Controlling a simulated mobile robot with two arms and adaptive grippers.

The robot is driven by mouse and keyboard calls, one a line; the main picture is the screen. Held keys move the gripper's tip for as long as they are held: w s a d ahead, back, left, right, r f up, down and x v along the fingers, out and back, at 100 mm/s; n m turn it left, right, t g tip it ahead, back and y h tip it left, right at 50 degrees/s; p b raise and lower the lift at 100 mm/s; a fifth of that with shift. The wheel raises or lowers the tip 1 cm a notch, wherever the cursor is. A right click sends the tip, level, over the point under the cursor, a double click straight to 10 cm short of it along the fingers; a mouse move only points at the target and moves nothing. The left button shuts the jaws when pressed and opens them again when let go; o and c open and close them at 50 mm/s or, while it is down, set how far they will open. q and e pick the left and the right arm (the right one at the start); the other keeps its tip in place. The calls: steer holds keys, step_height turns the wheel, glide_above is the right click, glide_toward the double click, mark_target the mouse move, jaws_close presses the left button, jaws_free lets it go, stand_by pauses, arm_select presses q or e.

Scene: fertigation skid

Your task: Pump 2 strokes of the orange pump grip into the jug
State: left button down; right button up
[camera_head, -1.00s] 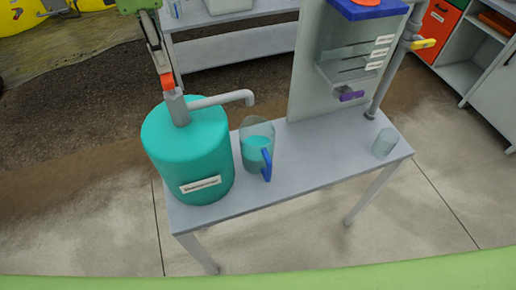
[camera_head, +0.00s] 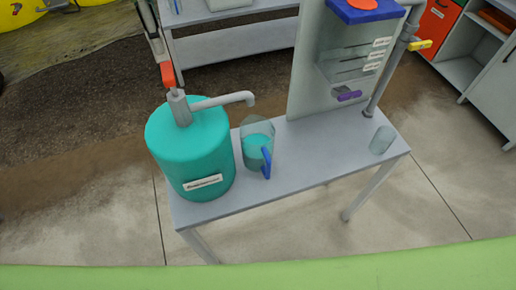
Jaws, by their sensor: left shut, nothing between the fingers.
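The orange pump grip (camera_head: 168,75) tops the grey pump (camera_head: 179,108) on a teal drum (camera_head: 190,148) with a label. The pump's grey spout (camera_head: 225,100) reaches right, its end above the jug. The clear jug (camera_head: 250,128) with a blue handle (camera_head: 266,163) stands beside the drum and holds teal liquid. My left gripper (camera_head: 160,53) comes down from the top edge, shut and empty, with its tips just above the orange grip; I cannot tell if they touch. My right gripper is not in view.
The grey table (camera_head: 315,165) also bears a small clear cup (camera_head: 382,140) at its right end. An upright panel (camera_head: 307,75) with a blue tray (camera_head: 365,12) and a pipe (camera_head: 385,85) with a yellow handle stand behind. The table's front middle is clear.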

arm_select(q)
step_height(320, 180, up, 6)
steer(key=p, duration=0.4)
steer(key=shift+p, duration=0.4)
stand_by(0.4)
